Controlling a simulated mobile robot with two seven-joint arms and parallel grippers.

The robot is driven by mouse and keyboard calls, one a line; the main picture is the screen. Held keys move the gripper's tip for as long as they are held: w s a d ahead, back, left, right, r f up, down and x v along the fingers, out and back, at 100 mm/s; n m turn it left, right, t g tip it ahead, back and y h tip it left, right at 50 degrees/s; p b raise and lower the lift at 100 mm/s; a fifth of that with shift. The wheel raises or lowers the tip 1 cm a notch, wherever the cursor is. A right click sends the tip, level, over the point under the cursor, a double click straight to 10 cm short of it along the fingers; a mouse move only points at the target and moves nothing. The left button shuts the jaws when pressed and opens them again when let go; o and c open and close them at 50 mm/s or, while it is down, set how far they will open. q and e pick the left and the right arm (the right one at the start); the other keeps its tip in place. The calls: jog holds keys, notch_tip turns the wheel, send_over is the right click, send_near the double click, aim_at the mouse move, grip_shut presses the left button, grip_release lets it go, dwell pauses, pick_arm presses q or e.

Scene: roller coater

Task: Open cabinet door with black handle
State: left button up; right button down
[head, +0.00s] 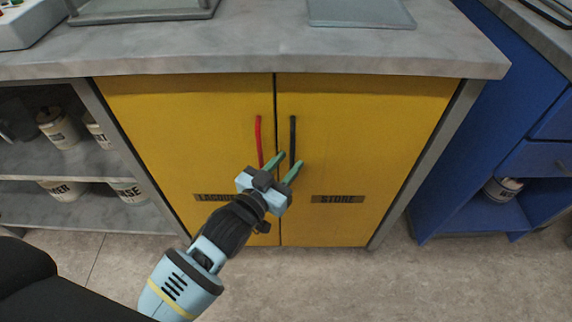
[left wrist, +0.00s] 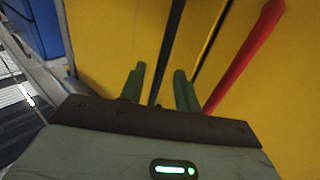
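The yellow cabinet has two doors, both shut. The right door (head: 375,140), labelled STORE, bears the upright black handle (head: 293,138). The left door (head: 180,125) bears the red handle (head: 259,140). My left gripper (head: 288,161) is at the lower end of the black handle, its green fingers apart. In the left wrist view, the black handle (left wrist: 174,45) runs up between the open fingers (left wrist: 157,85), with gaps visible beside it. The red handle (left wrist: 245,55) is to the right there, outside the fingers. My right gripper is not in view.
A grey countertop (head: 260,45) overhangs the doors. Open shelves (head: 85,162) with several labelled tins are on the left. A blue cabinet (head: 500,120) stands on the right. The floor (head: 330,285) in front of the doors is clear.

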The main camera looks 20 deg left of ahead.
pick_arm(q)
jog(key=shift+c, duration=0.4)
grip_shut()
jog(key=shift+s+d, duration=0.1)
jog(key=shift+s, duration=0.05)
